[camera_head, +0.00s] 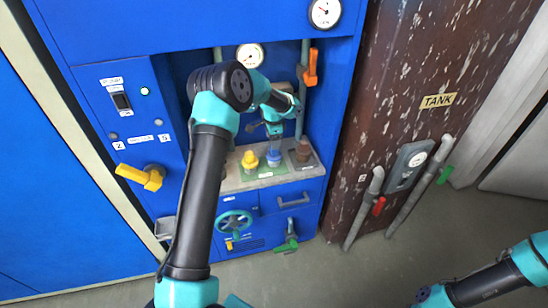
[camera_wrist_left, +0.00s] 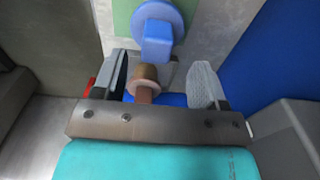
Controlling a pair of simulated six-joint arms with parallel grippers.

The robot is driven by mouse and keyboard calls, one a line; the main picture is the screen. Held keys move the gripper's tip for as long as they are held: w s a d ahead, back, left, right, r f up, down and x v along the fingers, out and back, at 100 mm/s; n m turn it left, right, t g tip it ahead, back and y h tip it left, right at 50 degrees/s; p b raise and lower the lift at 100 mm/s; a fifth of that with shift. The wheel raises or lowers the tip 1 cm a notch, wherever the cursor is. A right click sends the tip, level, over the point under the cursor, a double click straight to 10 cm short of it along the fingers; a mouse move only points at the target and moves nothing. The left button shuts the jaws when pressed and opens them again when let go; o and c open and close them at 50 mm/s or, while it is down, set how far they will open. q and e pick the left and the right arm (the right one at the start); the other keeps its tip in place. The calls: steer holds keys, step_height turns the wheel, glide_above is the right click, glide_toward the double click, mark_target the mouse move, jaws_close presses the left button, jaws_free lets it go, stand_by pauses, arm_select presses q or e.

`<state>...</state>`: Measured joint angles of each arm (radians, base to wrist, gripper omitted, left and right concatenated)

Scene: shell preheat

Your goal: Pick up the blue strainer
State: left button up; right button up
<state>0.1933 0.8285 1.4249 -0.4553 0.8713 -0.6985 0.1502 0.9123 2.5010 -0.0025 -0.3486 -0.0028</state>
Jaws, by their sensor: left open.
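The blue strainer (camera_head: 273,157) stands upright on the grey ledge, between the yellow strainer (camera_head: 251,160) and the brown strainer (camera_head: 303,151). In the left wrist view the blue strainer (camera_wrist_left: 157,38) shows as a round base with a block-shaped grip, beyond the fingertips. My left gripper (camera_head: 273,132) is open just above the blue strainer and apart from it. In the left wrist view my left gripper (camera_wrist_left: 162,80) has a copper-coloured cylinder (camera_wrist_left: 146,82) showing between its fingers; I cannot tell whether it touches them. My right gripper is out of view.
The blue cabinet recess surrounds the ledge (camera_head: 232,182), with vertical pipes and an orange valve handle (camera_head: 311,68) at its right. A teal handwheel (camera_head: 233,223) and a green valve (camera_head: 288,243) are below. The brown tank (camera_head: 400,90) stands to the right.

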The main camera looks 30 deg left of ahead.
mark_target(274, 155)
arm_select(q)
steer(key=shift+f, duration=0.15)
steer(key=shift+d+f, duration=0.15)
steer(key=shift+f, duration=2.3)
steer(key=c, duration=1)
